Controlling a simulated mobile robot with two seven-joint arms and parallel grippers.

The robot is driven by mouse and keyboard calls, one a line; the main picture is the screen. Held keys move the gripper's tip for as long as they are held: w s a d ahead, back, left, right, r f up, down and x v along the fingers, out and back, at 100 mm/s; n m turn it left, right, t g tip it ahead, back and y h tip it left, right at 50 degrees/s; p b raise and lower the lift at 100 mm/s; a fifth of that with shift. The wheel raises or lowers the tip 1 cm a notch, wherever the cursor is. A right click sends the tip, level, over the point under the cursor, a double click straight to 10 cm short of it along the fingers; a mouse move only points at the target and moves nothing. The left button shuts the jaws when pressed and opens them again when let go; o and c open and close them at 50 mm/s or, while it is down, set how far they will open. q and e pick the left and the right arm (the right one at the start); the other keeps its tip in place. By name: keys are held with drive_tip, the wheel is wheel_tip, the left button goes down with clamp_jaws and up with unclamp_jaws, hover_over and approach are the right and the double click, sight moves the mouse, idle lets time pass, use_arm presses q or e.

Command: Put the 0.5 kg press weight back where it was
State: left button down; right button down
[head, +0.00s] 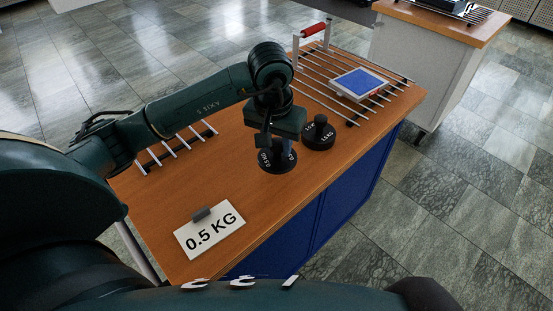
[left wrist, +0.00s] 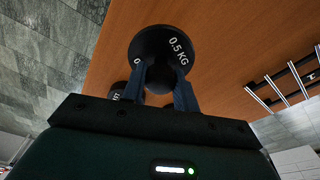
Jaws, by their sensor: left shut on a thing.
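The 0.5 kg press weight is a round black disc with white lettering (head: 278,163). It shows in the left wrist view with "0.5 KG" readable (left wrist: 165,42). My left gripper (head: 277,142) points down and is shut on the weight's upper part, between its two fingers (left wrist: 163,88). The weight is upright over the wooden bench; I cannot tell whether it touches the top. A second black weight with a knob (head: 318,134) stands just right of it, and shows partly behind my finger in the left wrist view (left wrist: 117,91). My right gripper is not in view.
A white "0.5 KG" card (head: 210,231) is at the bench's near left. A barred rack with a red handle (head: 314,30) bears a blue-and-white book (head: 360,84) at the back right. Another barred rack (head: 177,148) is at the left edge. The bench top (head: 215,175) between is clear.

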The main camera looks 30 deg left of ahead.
sight(278, 157)
use_arm(q)
wheel_tip(278, 157, down, 4)
drive_tip(key=shift+d+f, duration=0.1)
drive_tip(key=shift+f, duration=0.25)
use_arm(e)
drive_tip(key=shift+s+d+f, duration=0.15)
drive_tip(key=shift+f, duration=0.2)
use_arm(q)
drive_tip(key=shift+f, duration=0.1)
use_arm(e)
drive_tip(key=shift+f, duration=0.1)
use_arm(q)
drive_tip(key=shift+f, duration=0.2)
drive_tip(key=c, duration=1.4)
unclamp_jaws()
drive_tip(key=o, duration=0.3)
drive_tip(key=shift+r, duration=0.1)
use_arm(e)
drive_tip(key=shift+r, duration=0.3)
